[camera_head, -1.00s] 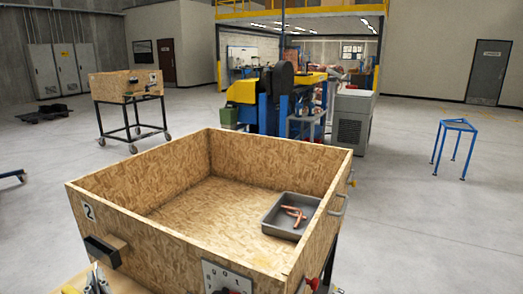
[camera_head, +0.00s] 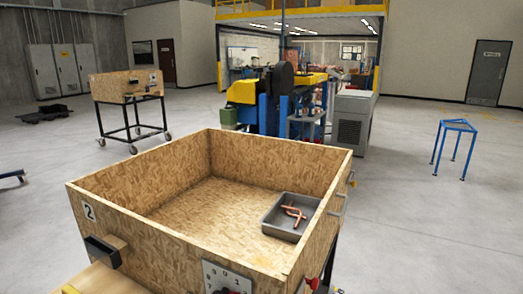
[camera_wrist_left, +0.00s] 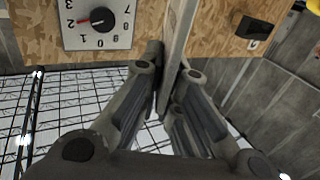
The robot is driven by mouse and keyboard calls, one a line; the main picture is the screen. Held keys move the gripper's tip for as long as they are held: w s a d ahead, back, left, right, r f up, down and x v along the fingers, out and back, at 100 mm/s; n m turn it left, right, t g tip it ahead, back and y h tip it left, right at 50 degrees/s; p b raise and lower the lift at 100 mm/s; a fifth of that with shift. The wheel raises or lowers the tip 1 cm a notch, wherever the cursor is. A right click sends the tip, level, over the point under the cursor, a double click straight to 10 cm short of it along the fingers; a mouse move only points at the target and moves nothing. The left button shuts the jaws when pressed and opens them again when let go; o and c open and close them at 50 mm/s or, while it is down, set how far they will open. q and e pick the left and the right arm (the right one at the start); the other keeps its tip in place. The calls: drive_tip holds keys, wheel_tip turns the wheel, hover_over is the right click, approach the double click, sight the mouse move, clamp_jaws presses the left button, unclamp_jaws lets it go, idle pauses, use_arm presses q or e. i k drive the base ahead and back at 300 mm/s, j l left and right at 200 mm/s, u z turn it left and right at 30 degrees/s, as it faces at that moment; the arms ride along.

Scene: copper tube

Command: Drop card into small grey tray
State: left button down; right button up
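The small grey tray (camera_head: 279,232) sits in the right corner of the wooden box, with several copper tube pieces (camera_head: 295,212) in it. My left gripper (camera_wrist_left: 168,68) shows only in the left wrist view, outside the box by its front face. Its fingers are close together on both sides of a thin, pale grey-brown sheet (camera_wrist_left: 179,32), seen almost edge-on. My right gripper is in neither view.
The open wooden box (camera_head: 160,245) has high walls around the tray. The box floor (camera_head: 205,210) left of the tray is bare.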

sight(289, 228)
drive_tip(key=l, duration=0.2)
drive_tip(key=k+l, duration=0.15)
drive_tip(key=i+l, duration=0.1)
drive_tip(key=l, duration=0.5)
drive_tip(key=i+l, duration=0.1)
drive_tip(key=l, duration=0.55)
drive_tip(key=i+l, duration=0.1)
drive_tip(key=l, duration=0.5)
drive_tip(key=i+l, duration=1.2)
drive_tip(key=i, duration=0.05)
